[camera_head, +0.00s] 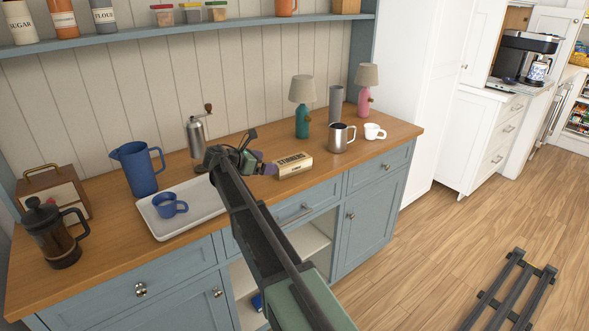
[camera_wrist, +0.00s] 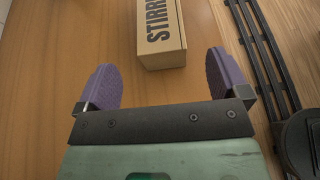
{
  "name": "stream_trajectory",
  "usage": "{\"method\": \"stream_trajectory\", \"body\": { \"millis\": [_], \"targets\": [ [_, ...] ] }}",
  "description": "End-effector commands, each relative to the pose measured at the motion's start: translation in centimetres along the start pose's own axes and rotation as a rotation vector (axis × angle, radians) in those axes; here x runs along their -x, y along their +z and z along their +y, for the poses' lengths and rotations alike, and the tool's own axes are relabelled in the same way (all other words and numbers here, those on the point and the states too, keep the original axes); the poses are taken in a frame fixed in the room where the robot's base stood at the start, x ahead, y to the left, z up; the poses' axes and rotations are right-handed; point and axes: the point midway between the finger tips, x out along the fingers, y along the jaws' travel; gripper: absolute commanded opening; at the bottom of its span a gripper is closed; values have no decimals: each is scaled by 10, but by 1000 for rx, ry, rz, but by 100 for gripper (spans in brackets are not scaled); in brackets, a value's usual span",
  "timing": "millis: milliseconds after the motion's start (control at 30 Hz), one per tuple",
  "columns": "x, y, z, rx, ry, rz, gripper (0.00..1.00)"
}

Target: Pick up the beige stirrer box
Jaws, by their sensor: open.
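The beige stirrer box (camera_head: 293,166) lies on the wooden counter (camera_head: 235,155), with dark "STIRRERS" lettering on it. My gripper (camera_head: 262,166) is just left of the box in the head view, low over the counter. In the wrist view, my gripper (camera_wrist: 165,84) is open with its two purple pads apart. The near end of the box (camera_wrist: 160,40) shows ahead, between the lines of the pads and closer to the right one. The box's far end is cut off by the top edge of that view.
A grinder (camera_head: 197,135), a blue pitcher (camera_head: 138,168) and a white tray (camera_head: 205,205) with a blue cup (camera_head: 170,205) stand left.

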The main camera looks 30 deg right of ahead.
Motion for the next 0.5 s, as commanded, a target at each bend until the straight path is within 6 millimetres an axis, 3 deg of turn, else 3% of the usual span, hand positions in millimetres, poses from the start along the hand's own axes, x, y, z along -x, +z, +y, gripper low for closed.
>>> {"method": "stream_trajectory", "body": {
  "millis": [100,333,500],
  "targets": [
    [-24,-4,0,-2,-2,1,94],
    [-36,-2,0,-2,-2,1,94],
    [-69,-4,0,-2,-3,1,94]
  ]
}}
